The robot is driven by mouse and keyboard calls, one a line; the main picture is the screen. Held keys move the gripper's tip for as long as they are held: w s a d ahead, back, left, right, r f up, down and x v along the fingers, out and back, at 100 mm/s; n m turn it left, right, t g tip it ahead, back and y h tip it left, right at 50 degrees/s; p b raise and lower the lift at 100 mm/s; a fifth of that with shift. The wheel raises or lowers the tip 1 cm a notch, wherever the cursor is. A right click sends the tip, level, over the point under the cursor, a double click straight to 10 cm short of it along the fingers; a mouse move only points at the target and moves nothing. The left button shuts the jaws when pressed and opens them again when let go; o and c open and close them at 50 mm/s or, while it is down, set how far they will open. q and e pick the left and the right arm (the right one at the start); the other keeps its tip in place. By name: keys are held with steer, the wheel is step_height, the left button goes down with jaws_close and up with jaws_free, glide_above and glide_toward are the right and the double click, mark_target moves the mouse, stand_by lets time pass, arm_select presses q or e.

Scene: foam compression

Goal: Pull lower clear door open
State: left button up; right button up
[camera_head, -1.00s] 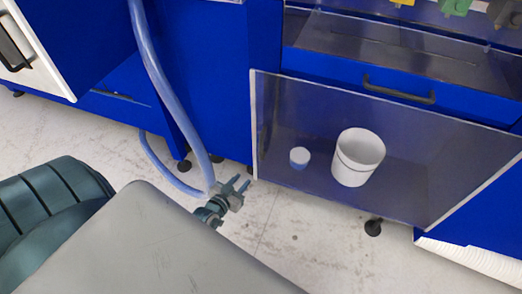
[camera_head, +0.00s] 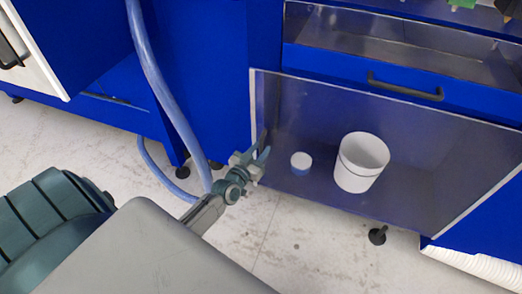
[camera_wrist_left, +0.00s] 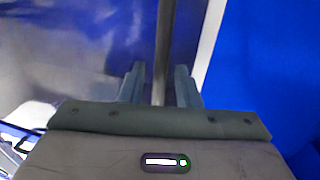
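The lower clear door (camera_head: 420,185) covers the low blue compartment on the right in the head view, and I cannot tell if it is slightly ajar. My left gripper (camera_head: 266,146) is at the door's left edge. In the left wrist view its two fingers (camera_wrist_left: 160,86) stand apart, one on each side of a narrow grey vertical strip, perhaps the door's edge or handle. Contact cannot be told. The pale frame (camera_wrist_left: 208,45) runs just right of the fingers. My right gripper is not in view.
A white bucket (camera_head: 358,163) and a small white-and-blue cup (camera_head: 300,162) show behind the clear panel. A drawer with a dark handle (camera_head: 405,88) is above. A bluish hose (camera_head: 165,90) hangs left of my gripper. Floor (camera_head: 300,240) in front is clear.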

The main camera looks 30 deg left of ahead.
arm_select(q)
steer(key=shift+w, duration=0.45)
steer(key=shift+c, duration=0.2)
jaws_close()
